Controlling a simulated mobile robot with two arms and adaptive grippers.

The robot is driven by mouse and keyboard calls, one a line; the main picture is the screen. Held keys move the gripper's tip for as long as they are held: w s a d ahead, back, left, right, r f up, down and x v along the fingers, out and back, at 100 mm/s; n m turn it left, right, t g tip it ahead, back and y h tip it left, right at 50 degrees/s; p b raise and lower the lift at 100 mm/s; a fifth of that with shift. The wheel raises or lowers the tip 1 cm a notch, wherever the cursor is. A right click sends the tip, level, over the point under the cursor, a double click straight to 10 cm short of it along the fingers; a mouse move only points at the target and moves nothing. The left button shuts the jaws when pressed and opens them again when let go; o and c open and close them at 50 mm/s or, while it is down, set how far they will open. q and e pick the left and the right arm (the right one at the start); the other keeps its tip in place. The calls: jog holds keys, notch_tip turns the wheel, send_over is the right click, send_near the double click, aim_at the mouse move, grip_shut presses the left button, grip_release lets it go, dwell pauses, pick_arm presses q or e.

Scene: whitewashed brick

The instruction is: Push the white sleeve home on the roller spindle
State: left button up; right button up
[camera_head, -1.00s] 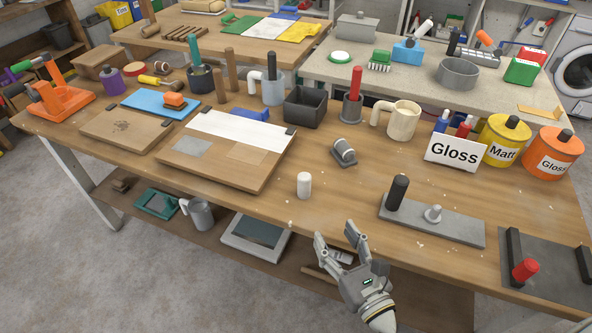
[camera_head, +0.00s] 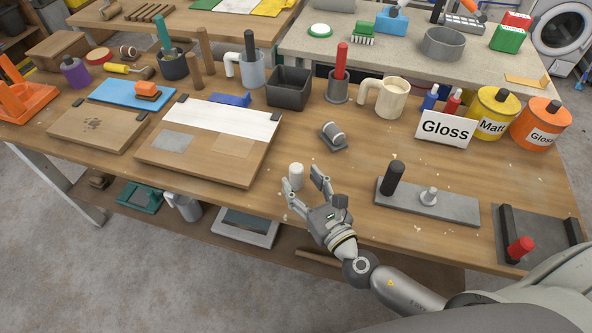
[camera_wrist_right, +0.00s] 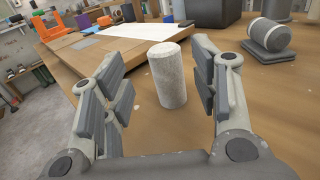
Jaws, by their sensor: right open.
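The white sleeve (camera_head: 296,176) is a short white cylinder standing upright on the bench near its front edge. In the right wrist view the sleeve (camera_wrist_right: 168,75) stands between my finger pads, a little ahead of them. My right gripper (camera_head: 304,184) is open around the near side of the sleeve, with visible gaps and nothing held. My left gripper is out of view.
A small grey roller on a stand (camera_head: 333,136) lies behind the sleeve. A wooden board (camera_head: 240,172) is to the left. A dark plate (camera_head: 535,233) with a red handle (camera_head: 520,249) is at the far right. Bench between sleeve and grey plate is clear.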

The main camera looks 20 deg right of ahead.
aim_at(300, 174)
jog(key=w, duration=0.2)
jog(key=w+p, duration=0.1)
jog(key=shift+w+r, duration=0.25)
jog(key=shift+w, duration=0.1)
jog(key=shift+w+a, duration=0.15)
jog(key=shift+w, duration=0.15)
jog(key=shift+w+f, duration=0.1)
jog(key=shift+w, duration=0.05)
jog(key=shift+c, duration=0.6)
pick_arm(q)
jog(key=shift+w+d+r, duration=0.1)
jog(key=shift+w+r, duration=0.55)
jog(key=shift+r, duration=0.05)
pick_arm(e)
jog(key=c, duration=0.9)
